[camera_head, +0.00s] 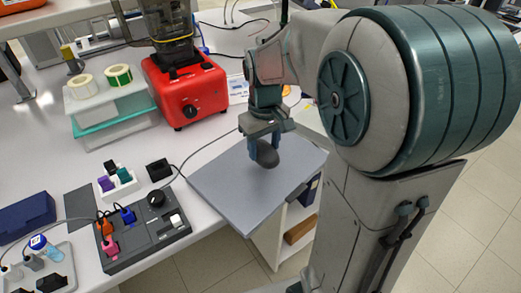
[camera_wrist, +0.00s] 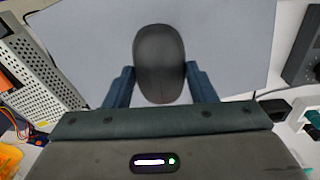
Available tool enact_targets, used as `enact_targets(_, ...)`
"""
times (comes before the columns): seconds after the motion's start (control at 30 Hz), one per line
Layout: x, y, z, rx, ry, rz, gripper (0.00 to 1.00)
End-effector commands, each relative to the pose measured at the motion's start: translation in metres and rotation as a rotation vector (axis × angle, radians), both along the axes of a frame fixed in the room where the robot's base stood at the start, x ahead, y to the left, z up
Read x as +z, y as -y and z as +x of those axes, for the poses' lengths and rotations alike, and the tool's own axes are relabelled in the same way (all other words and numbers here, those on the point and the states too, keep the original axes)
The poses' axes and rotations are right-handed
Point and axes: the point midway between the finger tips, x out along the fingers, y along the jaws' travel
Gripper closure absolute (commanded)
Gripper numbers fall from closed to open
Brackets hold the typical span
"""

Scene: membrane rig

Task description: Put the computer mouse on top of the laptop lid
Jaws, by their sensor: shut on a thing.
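The dark grey computer mouse (camera_wrist: 160,62) is between the two blue fingers of my gripper (camera_wrist: 160,88) in the wrist view. In the head view the mouse (camera_head: 267,158) shows at the fingertips of my gripper (camera_head: 264,152), which is shut on it. The closed grey laptop lid (camera_head: 232,190) lies flat at the table's edge, directly below the gripper. It also fills the background behind the mouse in the wrist view (camera_wrist: 235,45). I cannot tell whether the mouse touches the lid or hangs just above it.
A red appliance (camera_head: 186,95) stands behind the laptop. A dark control box (camera_head: 140,232) with coloured plugs and a small black block (camera_head: 158,169) are left of it. A perforated metal case (camera_wrist: 38,65) shows in the wrist view. The lid around the mouse is clear.

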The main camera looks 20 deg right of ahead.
Motion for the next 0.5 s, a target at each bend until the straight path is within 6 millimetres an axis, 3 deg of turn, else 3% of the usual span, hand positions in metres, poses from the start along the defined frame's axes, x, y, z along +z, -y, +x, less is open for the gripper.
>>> enact_targets(0.5,-0.044,-0.003,0.006,0.0,0.0,0.0,0.73)
